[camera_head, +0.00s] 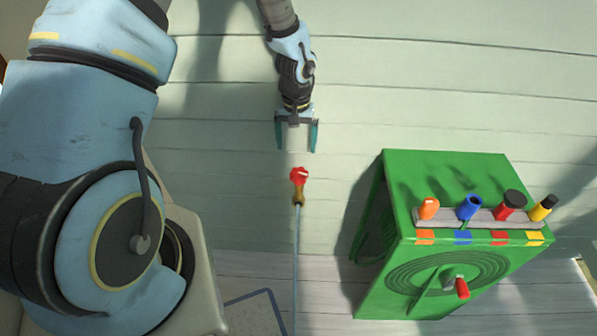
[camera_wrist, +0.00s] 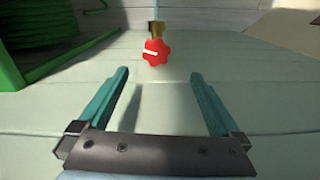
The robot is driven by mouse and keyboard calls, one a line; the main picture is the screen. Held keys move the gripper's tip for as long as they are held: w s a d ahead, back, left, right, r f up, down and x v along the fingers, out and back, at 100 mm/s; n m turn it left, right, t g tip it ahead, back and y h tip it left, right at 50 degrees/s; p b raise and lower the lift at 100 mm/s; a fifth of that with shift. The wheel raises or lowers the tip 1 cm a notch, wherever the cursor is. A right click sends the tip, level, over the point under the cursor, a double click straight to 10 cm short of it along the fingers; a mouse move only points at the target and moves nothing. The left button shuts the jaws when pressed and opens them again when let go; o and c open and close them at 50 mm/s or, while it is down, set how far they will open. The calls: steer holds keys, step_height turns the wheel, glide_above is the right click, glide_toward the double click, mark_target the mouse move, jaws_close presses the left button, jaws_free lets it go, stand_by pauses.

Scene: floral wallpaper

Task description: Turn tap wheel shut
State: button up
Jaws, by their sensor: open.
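The tap wheel (camera_head: 299,174) is a small red knob with a white mark, on a brass-coloured fitting (camera_head: 298,192) at the end of a thin pale pipe (camera_head: 296,260). In the wrist view the red wheel (camera_wrist: 156,52) is lobed and lies ahead of the fingertips, roughly midway between them. My gripper (camera_head: 297,142) is open and empty, its two teal fingers pointing toward the wheel with a gap between them and it. The fingers also show in the wrist view (camera_wrist: 160,80), apart from the wheel.
A green box-shaped reel stand (camera_head: 440,170) stands to the right, with a coiled face, a red-handled crank (camera_head: 462,288) and a rack of coloured-handled items (camera_head: 480,215). A blue-edged mat (camera_head: 252,315) lies at the lower left. The pale planked surface around my gripper is clear.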

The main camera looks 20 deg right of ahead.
mark_target(299, 173)
steer(key=f, duration=0.3)
steer(key=f+p, duration=0.1)
steer(key=f, duration=0.3)
steer(key=f+p, duration=0.1)
steer(key=f, duration=0.3)
steer(key=shift+s+d+f, duration=0.15)
steer(key=shift+d+f, duration=0.05)
steer(key=shift+d, duration=0.1)
steer(key=c, duration=1.4)
